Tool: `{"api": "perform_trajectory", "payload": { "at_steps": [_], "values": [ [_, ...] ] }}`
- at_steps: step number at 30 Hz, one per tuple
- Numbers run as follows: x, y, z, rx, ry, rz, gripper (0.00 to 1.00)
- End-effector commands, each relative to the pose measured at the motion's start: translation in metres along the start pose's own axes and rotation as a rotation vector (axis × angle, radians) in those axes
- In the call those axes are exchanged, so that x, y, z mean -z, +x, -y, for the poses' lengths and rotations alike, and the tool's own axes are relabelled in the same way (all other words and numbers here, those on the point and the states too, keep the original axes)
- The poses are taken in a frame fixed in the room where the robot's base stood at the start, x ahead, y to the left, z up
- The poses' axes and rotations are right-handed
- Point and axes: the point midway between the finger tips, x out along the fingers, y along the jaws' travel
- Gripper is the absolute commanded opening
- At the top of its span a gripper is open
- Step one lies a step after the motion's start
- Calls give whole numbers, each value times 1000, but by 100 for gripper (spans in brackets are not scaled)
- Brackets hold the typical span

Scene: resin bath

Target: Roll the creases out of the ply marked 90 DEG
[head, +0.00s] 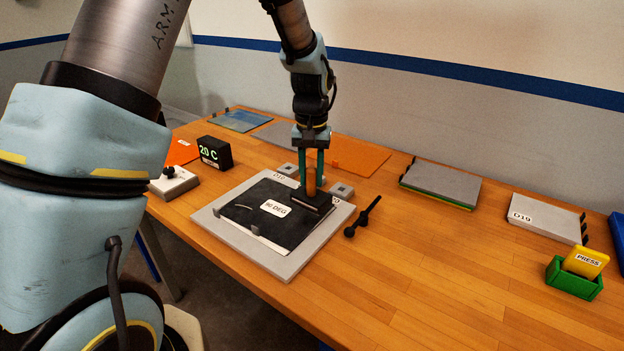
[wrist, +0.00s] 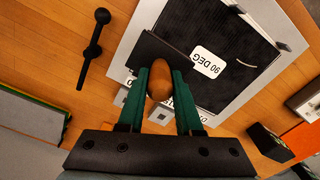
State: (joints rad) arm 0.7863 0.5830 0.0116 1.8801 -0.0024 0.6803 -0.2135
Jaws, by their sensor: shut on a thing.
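The black ply marked 90 DEG (head: 262,222) lies on a grey plate (head: 285,268). Its white label also shows in the wrist view (wrist: 208,62). Small pale raised streaks, which look like creases, show near its left and front edges (head: 256,231). My gripper (head: 311,183) is shut on the brown wooden handle of a flat black block (head: 312,201). The handle (wrist: 160,80) sits between the green fingers in the wrist view. The block is over the ply's right corner; whether it touches the ply cannot be told.
A 20 C display (head: 214,152) and a button box (head: 174,183) stand left. Flat plates (head: 440,183), one marked D19 (head: 547,217), and a green holder with a PRESS card (head: 573,280) are right. The front right table is clear.

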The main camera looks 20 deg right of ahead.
Motion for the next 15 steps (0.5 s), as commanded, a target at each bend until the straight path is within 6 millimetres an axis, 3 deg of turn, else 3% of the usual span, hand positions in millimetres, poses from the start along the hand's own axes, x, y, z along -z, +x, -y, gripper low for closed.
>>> {"api": "perform_trajectory", "payload": {
  "at_steps": [6,15],
  "values": [
    [3,-25,3,0,-2,-2,0],
    [5,-44,6,0,-3,-2,0]
  ]
}}
